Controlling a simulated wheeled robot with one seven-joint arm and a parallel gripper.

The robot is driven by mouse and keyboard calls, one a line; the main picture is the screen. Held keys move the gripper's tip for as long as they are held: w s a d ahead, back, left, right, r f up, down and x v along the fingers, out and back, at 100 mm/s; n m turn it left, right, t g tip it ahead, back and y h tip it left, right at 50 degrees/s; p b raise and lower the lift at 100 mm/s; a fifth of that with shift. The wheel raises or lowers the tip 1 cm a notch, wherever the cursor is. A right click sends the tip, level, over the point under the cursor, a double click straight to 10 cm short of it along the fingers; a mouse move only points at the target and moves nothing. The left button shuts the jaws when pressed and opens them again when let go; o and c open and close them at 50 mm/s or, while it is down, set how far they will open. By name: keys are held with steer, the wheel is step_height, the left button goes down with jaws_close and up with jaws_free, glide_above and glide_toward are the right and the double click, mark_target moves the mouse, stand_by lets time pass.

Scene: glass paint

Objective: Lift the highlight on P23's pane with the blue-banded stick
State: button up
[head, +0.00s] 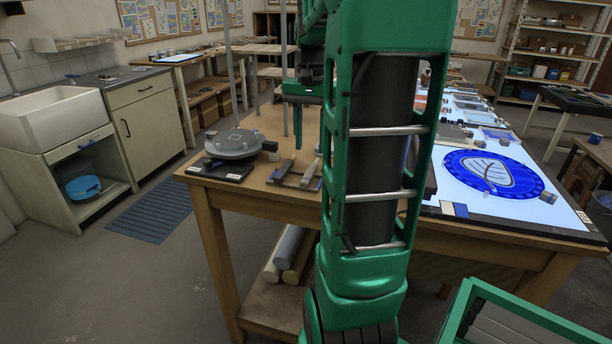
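A blue round pane (497,187) with a pale leaf-shaped area and dark lines lies on the lit light table (433,183) at the right. I cannot read a P23 label on it. Several sticks (284,169) lie on a small rest at the left part of the bench, and I cannot make out a blue band on any of them. My gripper (303,97) seems to be the small green and black end behind my arm, above the bench.
A small blue-and-white block (453,209) lies at the light table's front edge. Other panes lie farther back. My arm hides the bench's middle. Floor is clear at the left.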

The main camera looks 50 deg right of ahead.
mark_target(310, 170)
steer(key=shift+a+f, duration=0.1)
steer(key=shift+f, duration=3.7)
jaws_close()
